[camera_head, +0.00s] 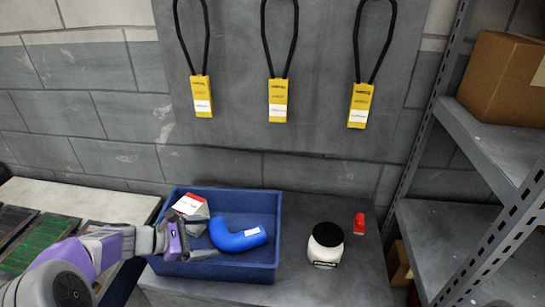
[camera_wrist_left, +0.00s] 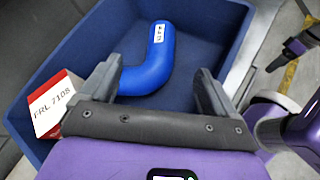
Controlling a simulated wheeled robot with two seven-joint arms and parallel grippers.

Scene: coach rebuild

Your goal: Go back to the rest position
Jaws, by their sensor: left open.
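My left gripper (camera_head: 190,240) reaches in from the left over the left part of a blue bin (camera_head: 265,205). Its two grey fingers stand wide apart and hold nothing; they also show in the left wrist view (camera_wrist_left: 160,88). A blue elbow hose (camera_head: 236,236) with a white label lies in the bin, and it shows beyond the fingers in the left wrist view (camera_wrist_left: 155,68). A red and white box (camera_head: 188,204) sits in the bin's left part; its label reads "FRL 7108" in the left wrist view (camera_wrist_left: 55,105). My right gripper is not clearly seen.
A white jar with a black lid (camera_head: 326,245) and a small red object (camera_head: 359,223) stand on the grey bench right of the bin. Metal shelving (camera_head: 480,150) with a cardboard box (camera_head: 505,75) rises at the right. Yellow-tagged black belts (camera_head: 278,100) hang on the wall panel.

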